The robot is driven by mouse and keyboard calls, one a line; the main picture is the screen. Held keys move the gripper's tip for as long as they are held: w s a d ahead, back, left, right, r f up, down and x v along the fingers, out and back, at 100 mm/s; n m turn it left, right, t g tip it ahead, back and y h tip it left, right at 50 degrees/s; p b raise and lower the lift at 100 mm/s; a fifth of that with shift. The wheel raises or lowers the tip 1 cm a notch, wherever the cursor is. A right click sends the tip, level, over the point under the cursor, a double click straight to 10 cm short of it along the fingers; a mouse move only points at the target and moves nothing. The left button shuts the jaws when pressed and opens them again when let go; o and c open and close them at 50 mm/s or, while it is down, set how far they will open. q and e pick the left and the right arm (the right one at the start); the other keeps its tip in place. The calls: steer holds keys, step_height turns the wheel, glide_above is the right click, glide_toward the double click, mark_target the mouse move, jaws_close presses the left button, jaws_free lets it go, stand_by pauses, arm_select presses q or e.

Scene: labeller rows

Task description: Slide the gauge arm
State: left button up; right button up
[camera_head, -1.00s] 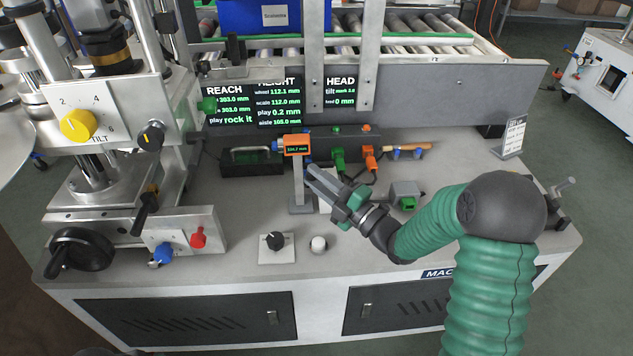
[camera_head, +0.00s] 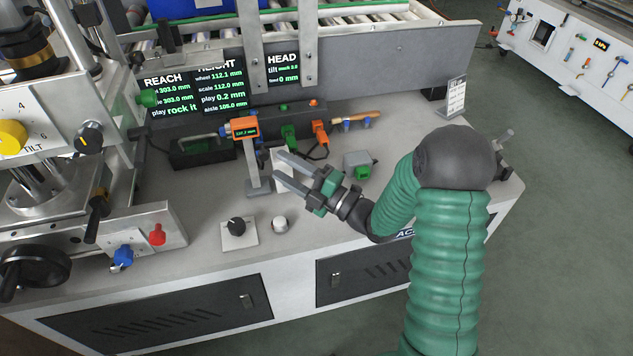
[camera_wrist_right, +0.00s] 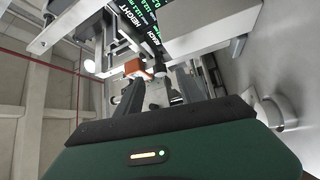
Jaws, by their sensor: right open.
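The gauge has an orange head (camera_head: 244,127) with a small lit display, on a grey upright post (camera_head: 254,165) with a flat foot on the bench. In the head view my right gripper (camera_head: 278,164) is open and empty. Its two dark fingers point left toward the gauge post, and the tips end just right of it; I cannot tell whether they touch. In the right wrist view the orange head (camera_wrist_right: 133,67) shows ahead of the spread fingers (camera_wrist_right: 158,88). My left gripper is not in view.
A knob on a white plate (camera_head: 237,230) and a pale round button (camera_head: 280,224) sit in front of the gauge. A grey box with a green part (camera_head: 358,165) stands to the right. Lit readout panels (camera_head: 220,85) are behind, and the tilt machine (camera_head: 60,150) is at left.

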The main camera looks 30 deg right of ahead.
steer(key=p+v, duration=0.1)
steer(key=v, duration=1.1)
steer(key=shift+f, duration=0.1)
